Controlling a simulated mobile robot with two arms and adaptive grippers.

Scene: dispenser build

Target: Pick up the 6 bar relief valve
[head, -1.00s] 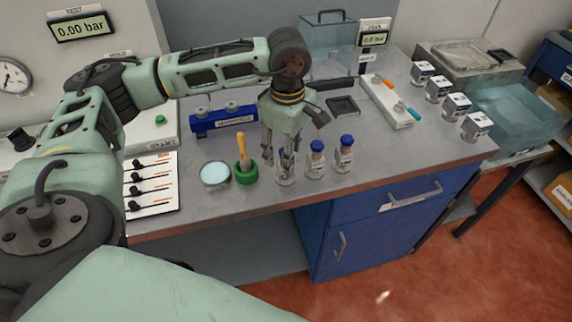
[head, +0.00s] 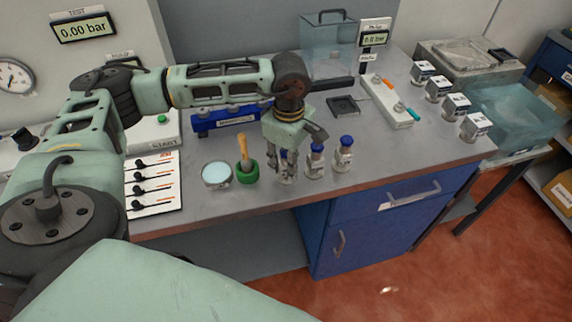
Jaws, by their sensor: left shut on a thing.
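Three small valves with blue caps and clear-to-metal bodies stand in a row near the front edge of the bench. My left gripper (head: 289,167) points down and is shut on the leftmost valve (head: 287,179); its fingers hide most of that valve and its cap. The valve appears upright at bench level; I cannot tell whether it touches the bench. The middle valve (head: 314,164) stands close to the right of my fingers, and the right valve (head: 343,154) is a little farther. Their markings are too small to read. My right gripper is not in view.
A green holder (head: 247,175) with a wooden-handled tool and a round pale dish (head: 216,175) stand left of the gripper. A blue labelled block (head: 225,122) is behind. A black tray (head: 343,105) and a light fixture (head: 388,103) lie back right. The right front bench is clear.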

